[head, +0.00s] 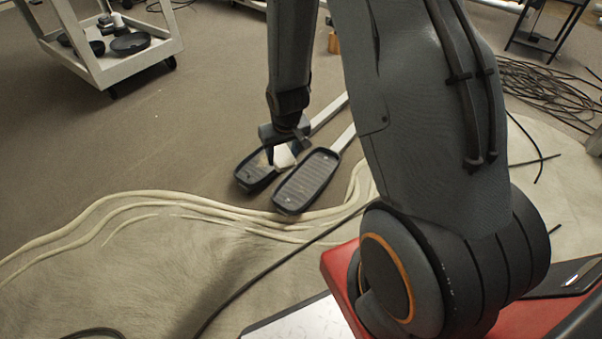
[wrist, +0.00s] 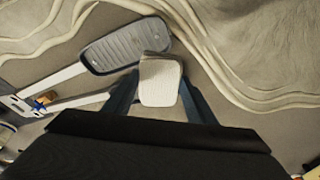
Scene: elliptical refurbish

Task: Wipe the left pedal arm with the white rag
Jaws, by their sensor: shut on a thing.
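The white rag (head: 284,157) is between the fingers of my gripper (head: 281,152), which is shut on it. The rag also shows as a pale pad in the wrist view (wrist: 160,82), between the two dark fingers. My gripper is low over the dark left pedal (head: 251,177); whether the rag touches it is unclear. The grey left pedal arm (head: 329,111) runs from there to the upper right. In the wrist view the left pedal arm (wrist: 82,101) runs in from the left, and my gripper's body hides its pedal.
The right pedal (head: 306,182) lies close beside, also in the wrist view (wrist: 127,46), with its own arm (head: 345,138). Pale ridges (head: 215,202) cross the floor in front. A cart (head: 103,66) stands upper left; coiled cables (head: 545,88) lie right. The left floor is open.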

